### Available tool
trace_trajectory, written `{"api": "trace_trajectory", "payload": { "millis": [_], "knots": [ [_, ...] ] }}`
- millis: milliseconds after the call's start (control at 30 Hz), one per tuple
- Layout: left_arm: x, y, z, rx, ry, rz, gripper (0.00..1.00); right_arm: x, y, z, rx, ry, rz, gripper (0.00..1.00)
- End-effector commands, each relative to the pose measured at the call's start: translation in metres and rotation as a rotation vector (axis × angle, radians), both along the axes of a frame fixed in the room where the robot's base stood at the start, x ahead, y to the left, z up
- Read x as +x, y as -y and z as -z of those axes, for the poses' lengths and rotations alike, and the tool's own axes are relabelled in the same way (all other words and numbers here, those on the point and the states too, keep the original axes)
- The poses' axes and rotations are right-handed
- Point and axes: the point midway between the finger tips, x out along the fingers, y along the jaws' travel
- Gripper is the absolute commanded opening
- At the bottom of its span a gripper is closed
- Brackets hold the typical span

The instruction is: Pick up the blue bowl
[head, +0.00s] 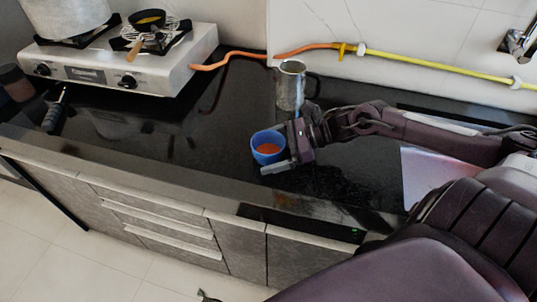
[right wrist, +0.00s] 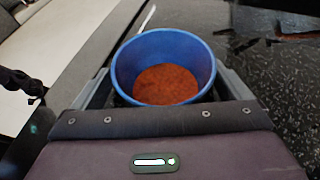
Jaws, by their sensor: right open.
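The blue bowl (head: 268,143) stands upright on the black countertop, with a red-orange content inside. In the right wrist view the blue bowl (right wrist: 163,52) sits straight ahead, and the red-orange content (right wrist: 166,84) shows at its bottom. My right gripper (head: 276,150) is open at the bowl, with its fingers on either side of it. In the right wrist view the fingers of my right gripper (right wrist: 163,88) show left and right of the bowl's lower part. Whether they touch the bowl I cannot tell. My left gripper is not in view.
A metal mug (head: 290,86) stands behind the bowl. A white gas stove (head: 130,62) with a large pot (head: 66,15) and a small black pan (head: 147,19) is at the back left. A yellow-orange hose (head: 430,67) runs along the wall. The counter left of the bowl is mostly clear.

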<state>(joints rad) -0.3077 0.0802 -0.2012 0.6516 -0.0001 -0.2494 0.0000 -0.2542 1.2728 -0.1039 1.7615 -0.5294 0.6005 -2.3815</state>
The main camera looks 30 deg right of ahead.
Motion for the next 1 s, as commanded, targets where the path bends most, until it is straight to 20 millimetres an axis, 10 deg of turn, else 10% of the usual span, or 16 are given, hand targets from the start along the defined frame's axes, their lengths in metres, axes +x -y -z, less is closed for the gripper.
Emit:
{"api": "trace_trajectory", "payload": {
  "millis": [333,733,1000],
  "knots": [
    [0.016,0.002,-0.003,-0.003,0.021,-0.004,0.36,0.001,-0.003,0.002,0.0,0.0,-0.001,0.97],
    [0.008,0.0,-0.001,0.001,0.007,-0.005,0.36,0.002,-0.003,0.002,-0.001,-0.001,-0.001,0.46],
    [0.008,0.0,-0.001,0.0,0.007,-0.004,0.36,0.002,-0.003,0.0,0.0,0.001,0.0,0.46]
  ]
}}
